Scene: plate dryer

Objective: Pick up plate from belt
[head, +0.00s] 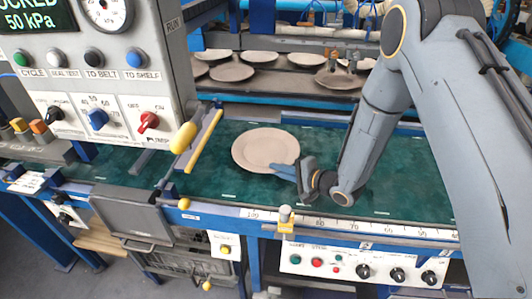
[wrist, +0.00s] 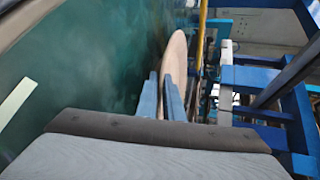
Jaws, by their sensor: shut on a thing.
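A round beige plate (head: 262,148) is over the green belt (head: 215,176) in the head view. My gripper (head: 285,170) is shut on the plate's near right edge, with a blue finger across its top. In the wrist view the plate (wrist: 176,62) shows edge-on, its rim between the two blue fingers of my gripper (wrist: 162,95). The green belt (wrist: 90,70) fills the left of that view. I cannot tell whether the plate still touches the belt.
A control box (head: 115,70) with knobs and a gauge stands at upper left. A yellow bar (head: 204,140) crosses left of the plate. Several plates lie on a dark shelf (head: 290,84) behind. A ruled rail (head: 345,224) runs along the belt's front edge.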

